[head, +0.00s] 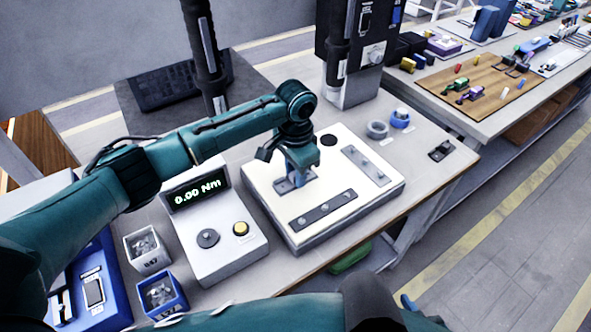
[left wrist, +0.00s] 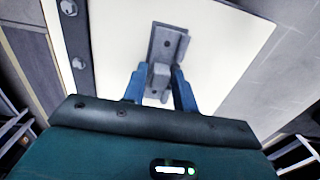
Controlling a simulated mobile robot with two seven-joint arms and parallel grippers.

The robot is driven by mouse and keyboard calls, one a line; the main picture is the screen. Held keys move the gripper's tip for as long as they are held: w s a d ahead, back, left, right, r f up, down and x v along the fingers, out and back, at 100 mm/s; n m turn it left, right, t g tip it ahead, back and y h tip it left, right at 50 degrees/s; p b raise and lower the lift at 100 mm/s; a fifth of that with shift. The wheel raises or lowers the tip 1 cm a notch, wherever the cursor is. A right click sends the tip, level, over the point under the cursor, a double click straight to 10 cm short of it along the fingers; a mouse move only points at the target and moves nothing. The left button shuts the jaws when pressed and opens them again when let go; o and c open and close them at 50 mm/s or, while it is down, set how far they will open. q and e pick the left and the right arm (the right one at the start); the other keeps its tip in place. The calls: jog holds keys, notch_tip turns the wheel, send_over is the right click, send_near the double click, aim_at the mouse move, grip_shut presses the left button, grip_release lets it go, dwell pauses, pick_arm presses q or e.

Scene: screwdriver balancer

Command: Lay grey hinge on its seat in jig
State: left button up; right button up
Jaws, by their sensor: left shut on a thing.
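The white jig (head: 355,205) stands on the table, with a flat plate face on top. My left gripper (head: 297,172) points down over the left part of the jig and is shut on the grey hinge (head: 284,186). In the left wrist view, the fingers (left wrist: 160,88) close around a raised grey part of the hinge (left wrist: 158,72). A flat grey plate (left wrist: 160,45) lies just beyond it; I cannot tell whether it is hinge or seat, or whether there is a gap beneath. A bluish tip of my right gripper (head: 406,301) shows at the bottom edge; its jaws are unclear.
A torque display box (head: 208,235) stands at left. Two small bins (head: 148,249) hold parts. A grey ring (head: 377,129) and small black part (head: 441,150) lie at right.

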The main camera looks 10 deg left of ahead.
pick_arm(q)
jog(key=shift+w+r+p, duration=0.1)
jog(key=shift+r+p, duration=0.15)
jog(key=shift+p, duration=0.2)
pick_arm(e)
jog(key=shift+s+r, duration=0.1)
jog(key=shift+r, duration=0.4)
pick_arm(q)
jog(key=o, duration=1.2)
jog(key=shift+f, duration=0.15)
jog(key=shift+c, duration=0.2)
pick_arm(e)
jog(key=shift+s, duration=0.1)
jog(key=shift+f, duration=0.1)
pick_arm(q)
notch_tip(320, 180, up, 3)
jog(key=shift+r, duration=0.1)
notch_tip(320, 180, up, 10)
pick_arm(e)
jog(key=shift+f, duration=0.55)
